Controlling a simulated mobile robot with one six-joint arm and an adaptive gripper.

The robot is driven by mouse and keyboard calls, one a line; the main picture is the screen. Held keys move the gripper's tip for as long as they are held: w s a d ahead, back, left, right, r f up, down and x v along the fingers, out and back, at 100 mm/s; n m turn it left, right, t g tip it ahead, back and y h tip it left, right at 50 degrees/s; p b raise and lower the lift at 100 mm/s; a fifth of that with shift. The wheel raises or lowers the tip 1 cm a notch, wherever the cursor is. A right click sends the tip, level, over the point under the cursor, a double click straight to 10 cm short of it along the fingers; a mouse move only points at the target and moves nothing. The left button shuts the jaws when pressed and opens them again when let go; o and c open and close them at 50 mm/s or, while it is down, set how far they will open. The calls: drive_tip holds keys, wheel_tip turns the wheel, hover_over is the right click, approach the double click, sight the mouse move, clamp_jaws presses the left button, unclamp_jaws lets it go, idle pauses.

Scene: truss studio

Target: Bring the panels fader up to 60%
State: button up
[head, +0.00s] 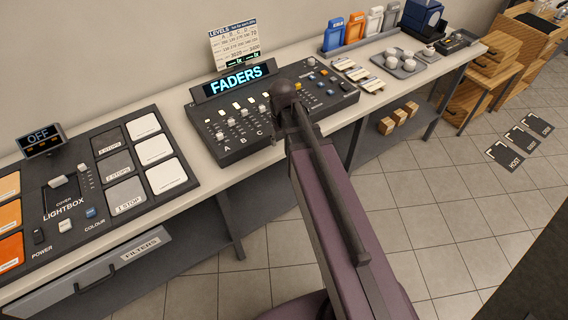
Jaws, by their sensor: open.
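The fader console (222,153) is a dark desk unit on the long counter, with a lit display (233,81) reading "FADERS". Several faders with pale caps stand in a row at its front left, among them A (221,135), B (232,122) and C (246,115). I cannot read a "panels" label on any of them. My arm crosses in front of the console and hides part of its middle and front edge. My gripper's fingers do not show.
A levels card (232,42) stands behind the display; its small print is unclear. The lightbox panel (87,206) lies to the left, its display (40,139) reading "OFF". Label strips (358,74) and a grey tray with cups (408,65) lie right of the console.

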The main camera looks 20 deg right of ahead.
drive_tip(key=s+a+f+m+b, duration=0.1)
drive_tip(key=s+f+b, duration=0.1)
drive_tip(key=s, duration=0.4)
drive_tip(key=shift+a+f+b, duration=0.2)
drive_tip(key=shift+f+b, duration=0.1)
drive_tip(key=shift+f, duration=0.2)
drive_tip(key=shift+s+a+n, duration=0.2)
drive_tip(key=shift+s+n, duration=0.2)
drive_tip(key=shift+s, duration=0.75)
idle(0.8)
drive_tip(key=shift+c, duration=0.8)
